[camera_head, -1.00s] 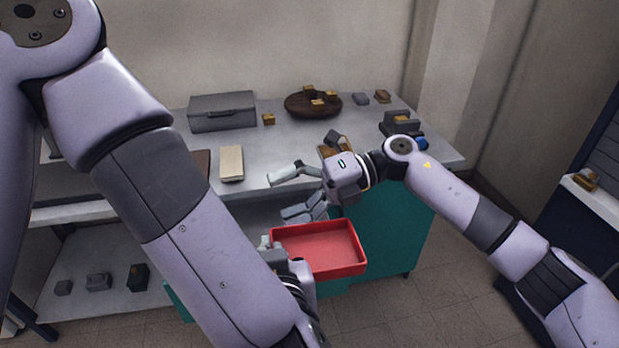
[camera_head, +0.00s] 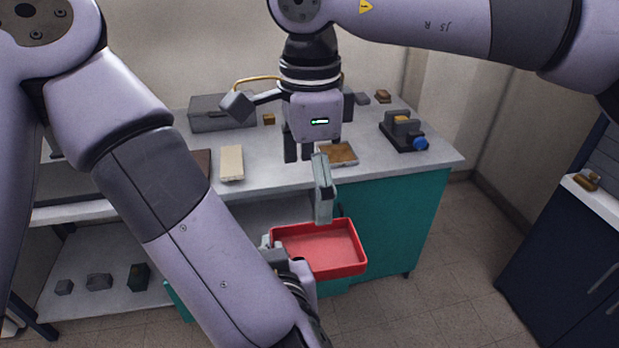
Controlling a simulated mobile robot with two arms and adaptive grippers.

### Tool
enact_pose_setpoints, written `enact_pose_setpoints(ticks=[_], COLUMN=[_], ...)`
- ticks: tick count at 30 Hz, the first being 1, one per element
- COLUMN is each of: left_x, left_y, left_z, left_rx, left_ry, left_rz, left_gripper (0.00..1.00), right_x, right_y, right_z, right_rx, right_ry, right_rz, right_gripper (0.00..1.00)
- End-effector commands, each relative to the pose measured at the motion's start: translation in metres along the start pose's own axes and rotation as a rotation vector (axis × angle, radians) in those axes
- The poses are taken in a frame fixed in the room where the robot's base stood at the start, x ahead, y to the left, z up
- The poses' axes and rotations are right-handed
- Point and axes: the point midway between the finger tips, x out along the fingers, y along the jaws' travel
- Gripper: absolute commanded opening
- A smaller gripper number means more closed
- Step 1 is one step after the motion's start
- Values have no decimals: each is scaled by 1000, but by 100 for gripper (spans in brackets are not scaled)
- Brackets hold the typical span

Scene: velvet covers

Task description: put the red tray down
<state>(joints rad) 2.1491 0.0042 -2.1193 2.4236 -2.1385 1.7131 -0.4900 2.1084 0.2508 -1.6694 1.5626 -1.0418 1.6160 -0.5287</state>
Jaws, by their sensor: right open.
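The red tray (camera_head: 335,247) is empty and held in the air in front of the worktable. My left gripper (camera_head: 274,252) is at the tray's left rim and appears shut on it; my forearm and wrist hide part of the grip. My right gripper (camera_head: 305,160) is open, with its fingers spread, above and behind the tray. One grey finger hangs down to near the tray's back rim; I cannot tell whether it touches.
The grey worktable (camera_head: 275,170) holds a grey case (camera_head: 205,113), a pale block (camera_head: 231,162), a brown square plate (camera_head: 339,153) and a dark device with a blue knob (camera_head: 404,132). A lower shelf (camera_head: 110,300) holds several small objects. A dark cabinet (camera_head: 560,255) stands at right.

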Motion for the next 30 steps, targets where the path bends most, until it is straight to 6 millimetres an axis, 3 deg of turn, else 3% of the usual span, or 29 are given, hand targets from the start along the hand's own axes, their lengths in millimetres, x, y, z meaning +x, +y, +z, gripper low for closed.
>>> enact_pose_setpoints(ticks=[5, 19, 24, 30], left_x=[0, 0, 0, 0], left_y=[0, 0, 0, 0], left_z=[0, 0, 0, 0], left_rx=[0, 0, 0, 0], left_ry=[0, 0, 0, 0], left_rz=[0, 0, 0, 0], left_gripper=[0, 0, 0, 0], right_x=[16, 99, 114, 118], right_y=[0, 0, 0, 0], right_z=[-2, -2, -1, -1], right_rx=[-5, -3, -3, -3], right_ry=[11, 8, 6, 6], right_rz=[-2, -1, -2, -3], right_gripper=[100, 100, 100, 100])
